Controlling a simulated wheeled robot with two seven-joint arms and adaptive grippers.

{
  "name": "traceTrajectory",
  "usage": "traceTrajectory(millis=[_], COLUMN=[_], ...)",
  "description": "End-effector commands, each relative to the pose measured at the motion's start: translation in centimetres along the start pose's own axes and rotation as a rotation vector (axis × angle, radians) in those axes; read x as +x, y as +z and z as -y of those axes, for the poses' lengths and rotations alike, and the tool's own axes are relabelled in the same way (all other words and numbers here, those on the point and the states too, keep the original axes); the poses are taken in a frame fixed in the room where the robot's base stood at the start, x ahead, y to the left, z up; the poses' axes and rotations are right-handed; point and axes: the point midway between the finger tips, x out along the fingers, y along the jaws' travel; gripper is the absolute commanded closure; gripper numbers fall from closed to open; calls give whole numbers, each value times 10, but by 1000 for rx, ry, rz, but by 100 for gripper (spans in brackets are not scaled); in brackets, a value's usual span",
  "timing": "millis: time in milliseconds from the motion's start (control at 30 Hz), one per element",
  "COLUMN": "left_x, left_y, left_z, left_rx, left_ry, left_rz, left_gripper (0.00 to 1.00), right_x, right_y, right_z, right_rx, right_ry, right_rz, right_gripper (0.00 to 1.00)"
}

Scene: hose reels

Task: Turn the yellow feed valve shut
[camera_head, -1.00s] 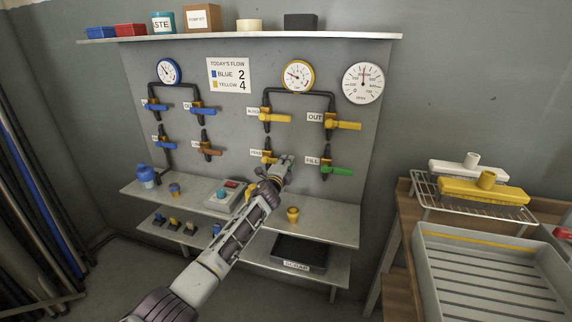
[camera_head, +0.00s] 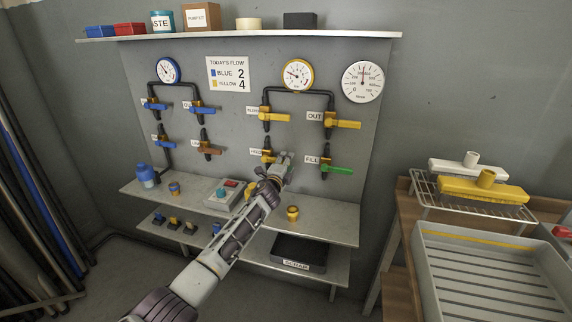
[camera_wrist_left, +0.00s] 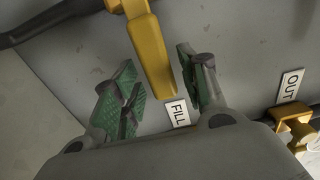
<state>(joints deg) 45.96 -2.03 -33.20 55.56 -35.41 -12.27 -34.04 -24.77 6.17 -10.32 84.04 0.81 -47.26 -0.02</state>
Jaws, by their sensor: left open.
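The yellow feed valve (camera_head: 268,158) is on the grey panel, in the lower row, beside a label that seems to read FEED. My left gripper (camera_head: 284,158) is at the right end of its handle and hides part of it. In the left wrist view, the yellow handle (camera_wrist_left: 153,55) reaches in between the two green-padded fingers of the left gripper (camera_wrist_left: 157,68). The fingers are apart, with a gap on each side of the handle. My right gripper is not in view.
The green-handled FILL valve (camera_head: 337,170) is just right of the gripper. Yellow-handled valves, one labelled OUT (camera_head: 343,124), are above. A shelf (camera_head: 335,221) with a small yellow-brown piece (camera_head: 292,212) is below. A wooden bench with a grey tray (camera_head: 490,285) stands at right.

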Motion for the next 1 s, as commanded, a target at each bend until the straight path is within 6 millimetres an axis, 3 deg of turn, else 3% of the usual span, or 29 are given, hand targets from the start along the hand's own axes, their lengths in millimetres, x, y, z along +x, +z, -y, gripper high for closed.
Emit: traceTrajectory(millis=[433, 1000], left_x=[-7, -41], left_y=[1, 1], left_z=[1, 0], left_rx=[0, -1], left_ry=[-3, -1], left_rz=[1, 1], left_gripper=[57, 57], right_x=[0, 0], right_y=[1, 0], right_z=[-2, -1], right_rx=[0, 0], right_ry=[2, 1], right_rz=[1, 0], right_gripper=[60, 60])
